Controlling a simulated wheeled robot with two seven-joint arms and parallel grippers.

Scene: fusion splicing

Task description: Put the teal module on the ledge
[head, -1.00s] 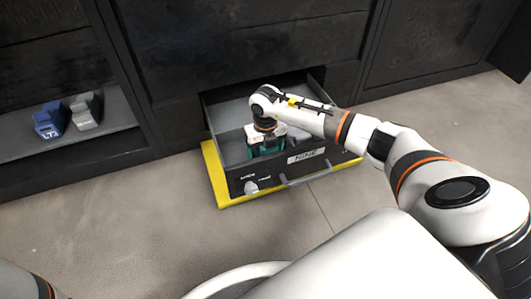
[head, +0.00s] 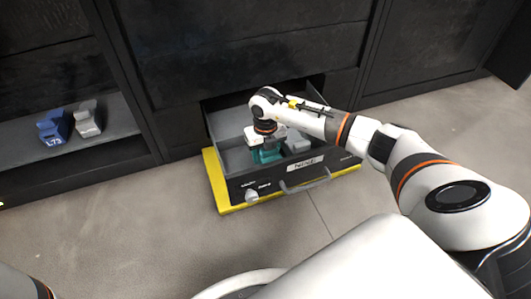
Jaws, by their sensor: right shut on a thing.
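The teal module (head: 266,155) is at the open drawer (head: 232,160), in the middle of the head view. My right gripper (head: 265,142) points down over it and is shut on it; the fingertips are mostly hidden by the wrist. I cannot tell whether the module touches the drawer floor. The ledge (head: 110,126) is the grey shelf in the open cabinet at the left, with a blue module (head: 54,127) and a grey module (head: 87,119) on it. My left gripper is out of view; only a bit of my left arm shows at the lower left.
A grey-white block (head: 298,143) sits in the drawer to the right of the teal module. The drawer has a front handle (head: 305,184), a knob (head: 252,195) and a yellow border (head: 217,182) under it. The ledge is clear to the right of the grey module.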

